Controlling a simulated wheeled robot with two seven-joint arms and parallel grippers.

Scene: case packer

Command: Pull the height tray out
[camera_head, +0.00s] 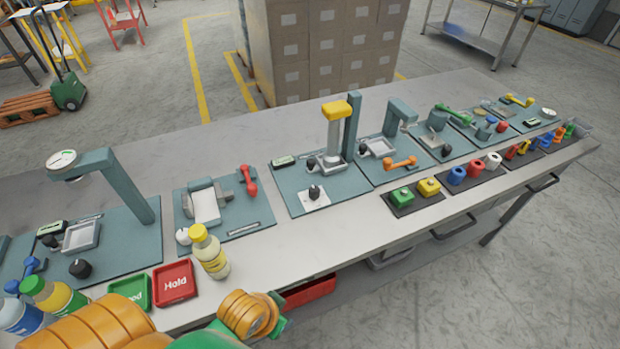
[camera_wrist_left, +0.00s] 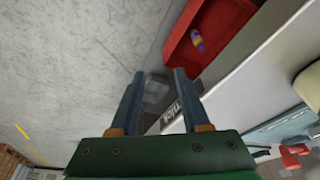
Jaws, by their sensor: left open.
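Several measuring stations stand on the bench; I cannot tell for sure which small tray is the height tray. A grey square tray (camera_head: 81,236) sits at the left station, beside an arch that carries a dial gauge (camera_head: 61,161). Another small grey tray (camera_head: 377,148) sits under an arch farther right. In the left wrist view my left gripper (camera_wrist_left: 160,75) is open and empty, its fingers pointing past the bench's front edge, with a grey bin (camera_wrist_left: 156,92) below between them. It is apart from both trays. My right gripper is not in view.
A red bin (camera_head: 310,291) is below the bench front; it also shows in the wrist view (camera_wrist_left: 227,34) with a small coloured item inside. A yellow-capped bottle (camera_head: 211,254), a red Hold tray (camera_head: 174,284) and a green tray (camera_head: 130,291) stand near the front edge.

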